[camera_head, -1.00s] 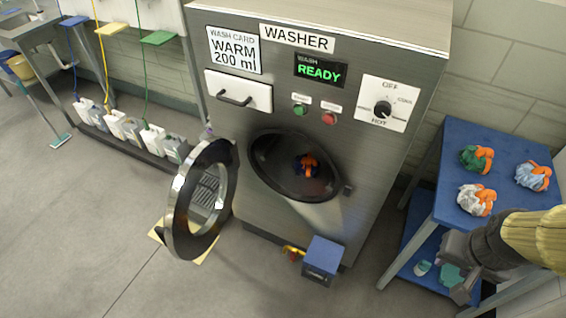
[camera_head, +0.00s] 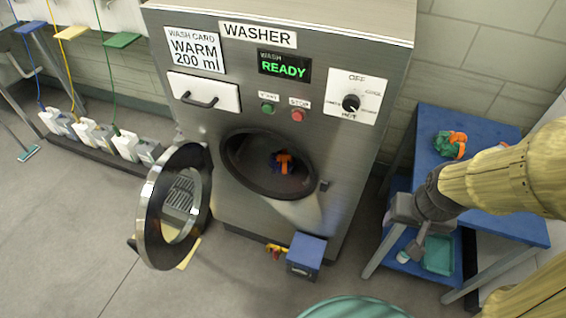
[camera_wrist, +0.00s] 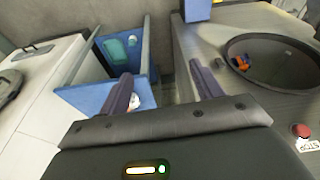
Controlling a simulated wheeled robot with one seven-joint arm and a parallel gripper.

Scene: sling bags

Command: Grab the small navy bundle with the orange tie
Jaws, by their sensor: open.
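The small navy bundle with the orange tie (camera_head: 280,163) lies inside the open drum of the washer (camera_head: 225,100). In the wrist view a bit of orange and blue (camera_wrist: 240,62) shows inside the round opening at the right. My gripper (camera_head: 408,240) hangs to the right of the washer, in front of the blue table, well apart from the bundle. In the wrist view its two fingers (camera_wrist: 163,88) are spread, with nothing held between them.
The round washer door (camera_head: 150,220) stands open at the left of the opening. A blue box (camera_head: 306,251) sits low at the washer's front. The blue table (camera_head: 440,118) at the right bears a green bundle (camera_head: 443,145); my arm hides much of its top.

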